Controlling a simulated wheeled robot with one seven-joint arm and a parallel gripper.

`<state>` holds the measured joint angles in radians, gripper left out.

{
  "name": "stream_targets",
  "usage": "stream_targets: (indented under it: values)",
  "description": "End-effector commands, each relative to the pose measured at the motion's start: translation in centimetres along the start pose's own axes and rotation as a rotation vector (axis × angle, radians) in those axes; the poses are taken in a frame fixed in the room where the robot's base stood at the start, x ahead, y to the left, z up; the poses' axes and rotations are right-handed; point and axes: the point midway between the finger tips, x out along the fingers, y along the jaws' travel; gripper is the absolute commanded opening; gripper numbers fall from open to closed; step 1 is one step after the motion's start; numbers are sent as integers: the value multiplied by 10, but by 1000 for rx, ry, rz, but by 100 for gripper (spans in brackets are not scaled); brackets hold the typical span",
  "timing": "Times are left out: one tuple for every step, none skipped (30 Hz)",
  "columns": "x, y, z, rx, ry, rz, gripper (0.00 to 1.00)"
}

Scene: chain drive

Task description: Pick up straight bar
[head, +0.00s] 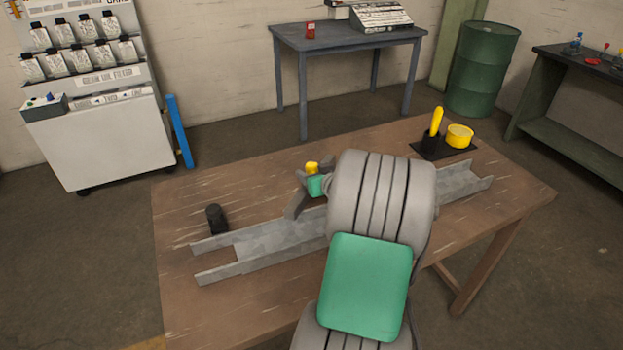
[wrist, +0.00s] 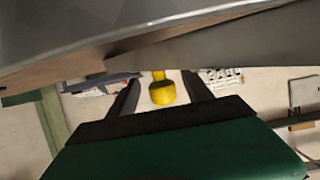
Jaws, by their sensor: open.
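My gripper (head: 314,173) is open over the middle of the table, partly hidden behind my arm. In the wrist view, its two dark fingers (wrist: 160,78) stand apart, with a yellow piece (wrist: 161,92) with a thick end and a narrow neck showing between them. In the head view, this yellow piece (head: 312,167) is at the fingers; I cannot tell whether they touch it. No thing is clearly identifiable as the straight bar. A yellow rod (head: 436,121) stands upright in a black holder (head: 430,144) at the back right, apart from my gripper.
A long grey metal channel (head: 285,239) lies across the wooden table (head: 200,310), partly hidden by my arm. A black cylinder (head: 216,218) stands behind its left end. A yellow cup (head: 460,136) is beside the rod. The table's front left is clear.

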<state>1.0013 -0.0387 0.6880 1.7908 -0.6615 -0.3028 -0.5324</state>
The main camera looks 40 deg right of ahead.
Motion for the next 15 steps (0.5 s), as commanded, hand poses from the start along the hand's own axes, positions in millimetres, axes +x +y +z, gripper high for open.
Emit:
stream_targets:
  values:
    - [9, -3, -2, 1, -2, -4, 59]
    - [15, -2, -2, 0, -2, -3, 59]
    - [21, -2, -1, 0, -2, -3, 59]
    - [25, -2, -1, -1, -2, -3, 59]
    - [28, -2, -1, -1, -2, -3, 59]
    - [30, -2, 0, -1, -1, -2, 59]
    - [31, -2, -1, -1, 0, -1, 59]
    - [32, -2, -1, -1, 0, -1, 59]
    - [32, -2, 0, -1, 0, -1, 59]
    - [32, -2, 0, -2, 1, -1, 59]
    - [32, -2, 0, -2, 0, -2, 59]
    - [32, -3, 0, -2, 0, -2, 59]
    - [32, -3, 0, -2, 0, -2, 56]
    - [32, -3, 0, -2, 0, -3, 54]
    - [32, -3, 0, -2, 0, -3, 51]
